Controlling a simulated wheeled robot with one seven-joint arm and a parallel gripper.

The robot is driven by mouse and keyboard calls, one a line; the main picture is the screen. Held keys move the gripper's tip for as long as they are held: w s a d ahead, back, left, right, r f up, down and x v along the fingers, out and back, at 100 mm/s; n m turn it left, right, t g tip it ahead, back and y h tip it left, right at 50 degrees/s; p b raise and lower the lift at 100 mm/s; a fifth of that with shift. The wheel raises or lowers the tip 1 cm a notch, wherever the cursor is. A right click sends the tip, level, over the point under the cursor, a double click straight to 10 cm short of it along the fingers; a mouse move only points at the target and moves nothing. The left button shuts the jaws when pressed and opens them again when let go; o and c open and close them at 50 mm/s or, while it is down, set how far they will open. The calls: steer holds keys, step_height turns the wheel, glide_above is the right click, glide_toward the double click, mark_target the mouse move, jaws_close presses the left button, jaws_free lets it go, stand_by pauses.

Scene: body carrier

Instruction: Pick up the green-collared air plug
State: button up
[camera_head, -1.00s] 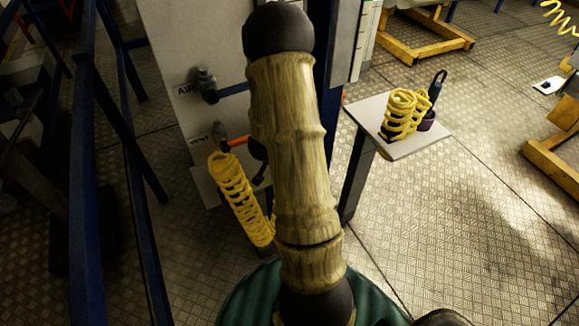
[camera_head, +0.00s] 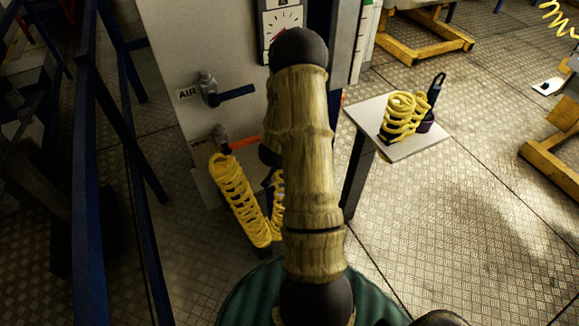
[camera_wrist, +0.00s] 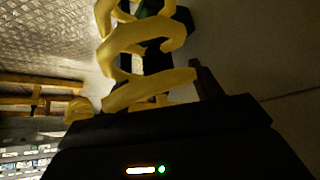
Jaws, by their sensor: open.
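My gripper is mostly hidden behind my arm in the head view; dark parts of it show beside the hanging yellow coiled hose (camera_head: 238,195). In the wrist view my gripper (camera_wrist: 162,72) is open, with one dark finger visible at right. Yellow coil loops (camera_wrist: 150,85) cross in front of it and hide the other side. A dark green part (camera_wrist: 160,10), possibly the green-collared air plug, shows behind the loops at the top; it is too dark to be sure. I cannot tell whether the fingers touch anything.
Blue rails (camera_head: 88,180) stand at left.

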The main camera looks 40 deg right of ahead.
steer(key=shift+p+x, duration=0.3)
steer(key=shift+x, duration=1.3)
steer(key=shift+r, duration=0.1)
